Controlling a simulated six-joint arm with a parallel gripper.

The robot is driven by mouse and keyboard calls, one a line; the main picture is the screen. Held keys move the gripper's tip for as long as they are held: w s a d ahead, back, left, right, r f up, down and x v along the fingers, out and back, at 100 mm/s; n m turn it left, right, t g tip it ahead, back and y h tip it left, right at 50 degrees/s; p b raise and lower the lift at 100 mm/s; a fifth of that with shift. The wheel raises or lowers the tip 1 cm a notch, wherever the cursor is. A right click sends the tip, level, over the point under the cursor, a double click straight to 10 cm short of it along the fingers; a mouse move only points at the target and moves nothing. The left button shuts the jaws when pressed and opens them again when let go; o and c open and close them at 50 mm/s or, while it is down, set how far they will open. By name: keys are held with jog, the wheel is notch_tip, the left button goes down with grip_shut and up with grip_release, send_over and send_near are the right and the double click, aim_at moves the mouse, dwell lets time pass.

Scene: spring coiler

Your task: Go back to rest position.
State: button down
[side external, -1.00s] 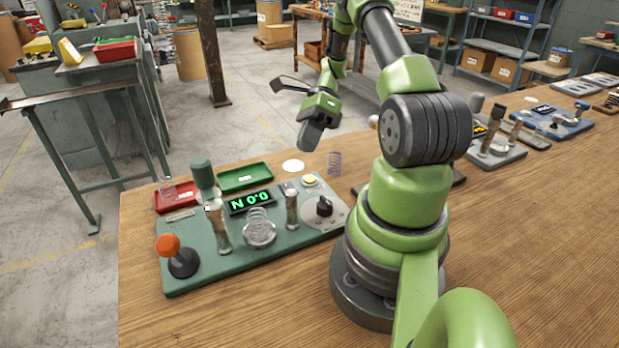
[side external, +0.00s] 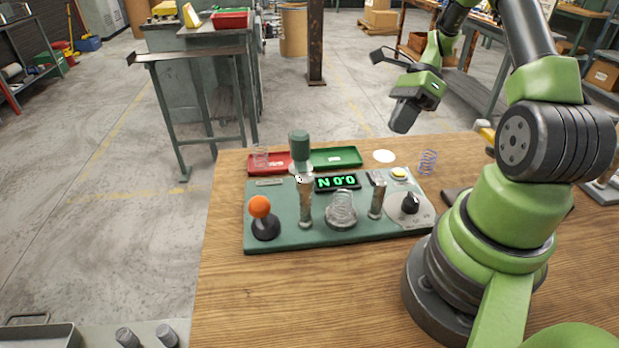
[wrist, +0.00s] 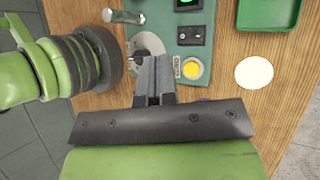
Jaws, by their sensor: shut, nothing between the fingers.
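My gripper (side external: 404,116) is shut and empty. In the side external view it hangs above the back edge of the table, over the white disc and clear of the machine. In the wrist view my gripper (wrist: 154,77) points down over the right end of the green spring coiler panel, near the yellow button (wrist: 192,69).
The table's front left (side external: 280,300) is clear.

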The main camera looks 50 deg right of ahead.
jog(key=w+a+r+n+h, duration=0.2)
jog(key=a+r+n+h, duration=0.3)
jog(key=a+r+n, duration=0.7)
jog(key=s+a+r+n+t+h, duration=0.1)
jog(key=s+a+r+n+t, duration=0.5)
jog(key=n, duration=0.5)
jog(key=s+a+r, duration=0.1)
jog(key=s+a, duration=0.1)
jog(key=a, duration=0.1)
jog(key=shift+s, duration=0.2)
